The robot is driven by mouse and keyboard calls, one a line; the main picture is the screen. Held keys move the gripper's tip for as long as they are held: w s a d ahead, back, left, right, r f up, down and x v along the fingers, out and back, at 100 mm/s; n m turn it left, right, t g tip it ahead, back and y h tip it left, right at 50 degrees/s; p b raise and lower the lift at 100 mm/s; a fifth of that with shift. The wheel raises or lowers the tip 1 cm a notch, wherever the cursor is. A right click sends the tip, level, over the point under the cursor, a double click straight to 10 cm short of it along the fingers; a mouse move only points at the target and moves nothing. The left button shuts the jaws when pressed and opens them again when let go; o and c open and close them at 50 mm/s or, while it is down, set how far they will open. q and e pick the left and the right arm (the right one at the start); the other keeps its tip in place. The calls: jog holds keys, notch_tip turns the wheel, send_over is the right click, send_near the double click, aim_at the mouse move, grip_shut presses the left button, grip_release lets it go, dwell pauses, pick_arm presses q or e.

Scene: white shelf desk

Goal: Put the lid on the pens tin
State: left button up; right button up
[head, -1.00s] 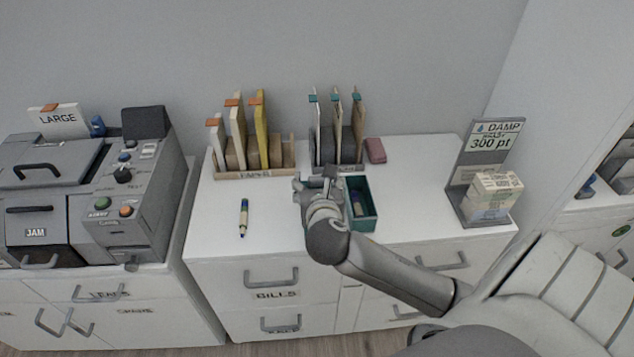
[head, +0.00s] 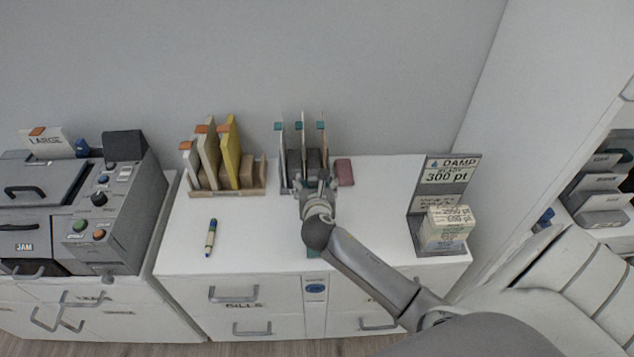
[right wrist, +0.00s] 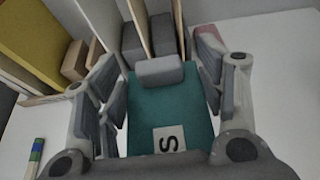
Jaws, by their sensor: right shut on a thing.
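My right gripper (head: 317,195) is over the middle of the white desk top, in front of the teal-tabbed file rack. In the right wrist view the gripper (right wrist: 160,95) has its fingers on either side of a teal lid (right wrist: 150,105) with a grey block knob and a white "S" label, and is shut on it. My left gripper is not in view.
A wooden rack (head: 250,189) of folders and a pink block (head: 344,172) stand at the back. A grey sign stand (head: 440,205) holds stacked cards at right. Desk top is clear between marker and gripper.

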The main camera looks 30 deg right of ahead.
jog(key=shift+d+r+p, duration=0.1)
jog(key=shift+r+p, duration=0.1)
jog(key=shift+p, duration=0.4)
notch_tip(320, 180, down, 4)
jog(key=shift+r+b, duration=0.1)
jog(key=shift+b, duration=0.95)
jog(key=shift+f+b, duration=0.65)
jog(key=shift+f, duration=0.7)
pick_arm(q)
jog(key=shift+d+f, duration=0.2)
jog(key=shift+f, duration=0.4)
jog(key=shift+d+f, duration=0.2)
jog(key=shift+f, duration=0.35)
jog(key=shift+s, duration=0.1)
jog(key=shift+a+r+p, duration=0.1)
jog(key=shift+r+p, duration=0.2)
pick_arm(e)
jog(key=shift+f, duration=0.75)
jog(key=o, duration=1.1)
